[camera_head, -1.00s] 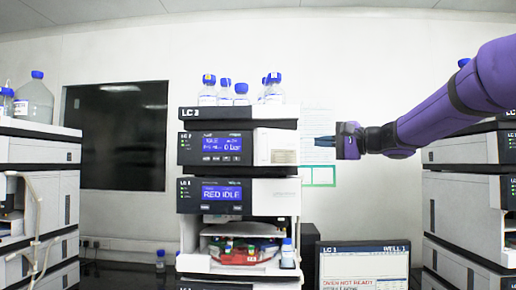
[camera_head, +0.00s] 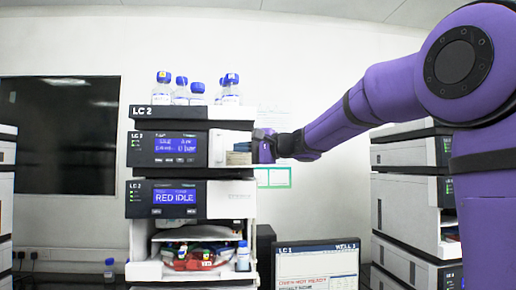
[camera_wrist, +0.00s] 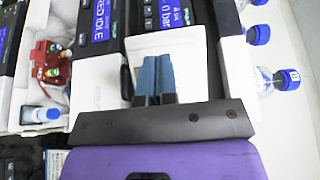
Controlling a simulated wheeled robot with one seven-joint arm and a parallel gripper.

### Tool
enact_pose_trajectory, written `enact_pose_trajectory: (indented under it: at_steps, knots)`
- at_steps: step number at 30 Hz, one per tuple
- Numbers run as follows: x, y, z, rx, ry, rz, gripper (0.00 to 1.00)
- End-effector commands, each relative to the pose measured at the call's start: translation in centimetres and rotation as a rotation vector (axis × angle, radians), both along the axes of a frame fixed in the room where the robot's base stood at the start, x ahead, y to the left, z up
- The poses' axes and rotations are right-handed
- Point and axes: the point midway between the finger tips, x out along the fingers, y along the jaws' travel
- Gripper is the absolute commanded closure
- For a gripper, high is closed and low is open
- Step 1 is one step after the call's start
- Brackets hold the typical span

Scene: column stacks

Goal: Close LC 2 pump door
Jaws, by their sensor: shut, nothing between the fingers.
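The LC 2 stack stands left of centre in the head view. Its pump module, the upper unit with a blue display (camera_head: 176,146), has a white door panel (camera_head: 222,140) at its right front. The panel looks about flush in the head view; I cannot tell whether it is fully closed. My gripper (camera_head: 238,158) is at the lower right of this panel, its fingers overlapping it. In the wrist view, the blue fingers (camera_wrist: 152,77) are together and empty, in front of the white pump front (camera_wrist: 190,65). Whether they touch it I cannot tell.
Bottles (camera_head: 196,94) with blue caps stand on top of the stack. Below the pump is the RED IDLE module (camera_head: 174,198), with an open bay holding a red and green part (camera_head: 195,256). A monitor (camera_head: 316,265) stands to the right. Another stack (camera_head: 405,205) is farther right.

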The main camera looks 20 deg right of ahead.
Motion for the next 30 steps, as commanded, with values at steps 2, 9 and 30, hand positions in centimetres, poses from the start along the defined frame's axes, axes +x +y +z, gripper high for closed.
enact_pose_trajectory:
  at_steps: [2,9,30]
  knots:
    - [0.8,0.8,0.0,0.0,0.0,0.001,1.0]
    - [1.8,1.9,0.0,0.0,-0.001,-0.001,1.0]
    - [2.9,2.8,0.0,0.0,-0.001,-0.094,1.0]
